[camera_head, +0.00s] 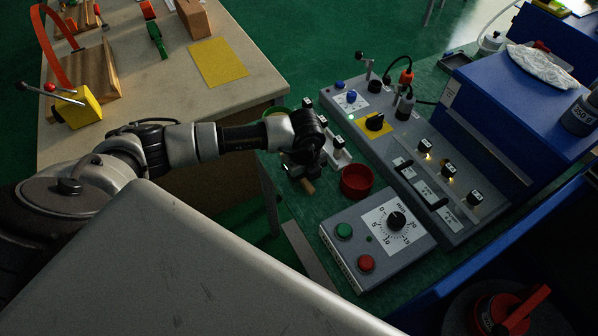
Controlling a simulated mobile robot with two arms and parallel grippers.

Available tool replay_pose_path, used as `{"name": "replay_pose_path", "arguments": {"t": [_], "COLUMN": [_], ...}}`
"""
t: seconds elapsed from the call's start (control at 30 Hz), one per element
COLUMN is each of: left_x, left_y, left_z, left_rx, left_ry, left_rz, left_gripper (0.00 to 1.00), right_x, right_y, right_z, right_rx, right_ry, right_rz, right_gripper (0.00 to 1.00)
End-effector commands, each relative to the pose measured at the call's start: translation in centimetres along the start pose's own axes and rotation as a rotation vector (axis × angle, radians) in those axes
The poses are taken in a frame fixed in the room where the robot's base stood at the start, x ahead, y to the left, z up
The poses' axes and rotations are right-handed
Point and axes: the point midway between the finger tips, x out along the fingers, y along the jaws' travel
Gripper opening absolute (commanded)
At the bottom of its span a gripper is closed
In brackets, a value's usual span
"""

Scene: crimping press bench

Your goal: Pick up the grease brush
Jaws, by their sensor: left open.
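My left gripper (309,170) reaches over the left edge of the green bench, its fingers pointing down and open. A short light-brown wooden piece (307,186), possibly the handle of the grease brush, shows just below the fingers. The gripper and wrist hide most of it. I cannot tell whether the fingers touch it or stand around it. No bristles can be made out. My right gripper is not in view.
A red round dish (356,181) stands close right of the gripper. A grey timer box (378,240) lies nearer, and a long grey control panel (430,165) runs behind. A beige table (150,75) is at the left, with a gap to the green bench.

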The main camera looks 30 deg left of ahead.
Motion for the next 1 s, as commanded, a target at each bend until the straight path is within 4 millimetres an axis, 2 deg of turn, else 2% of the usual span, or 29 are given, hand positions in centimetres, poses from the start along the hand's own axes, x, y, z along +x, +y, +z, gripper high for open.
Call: {"name": "replay_pose_path", "arguments": {"t": [0.1, 0.3, 0.63, 1.0], "left_x": [0.65, 0.68, 0.65, 0.23], "left_y": [-0.01, -0.02, -0.02, -0.06], "left_z": [-0.04, -0.04, -0.02, -0.01], "left_rx": [0.000, 0.001, 0.000, 0.001], "left_ry": [0.001, 0.001, 0.001, 0.001], "left_rz": [0.000, -0.001, -0.001, -0.003], "left_gripper": [0.50, 0.50, 0.00, 0.00], "right_x": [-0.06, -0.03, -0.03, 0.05], "right_y": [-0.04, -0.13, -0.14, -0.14], "right_z": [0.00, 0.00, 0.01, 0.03], "right_rx": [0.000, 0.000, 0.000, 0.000], "right_ry": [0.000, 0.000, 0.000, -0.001], "right_rz": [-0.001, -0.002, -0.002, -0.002], "right_gripper": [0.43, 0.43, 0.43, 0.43]}}
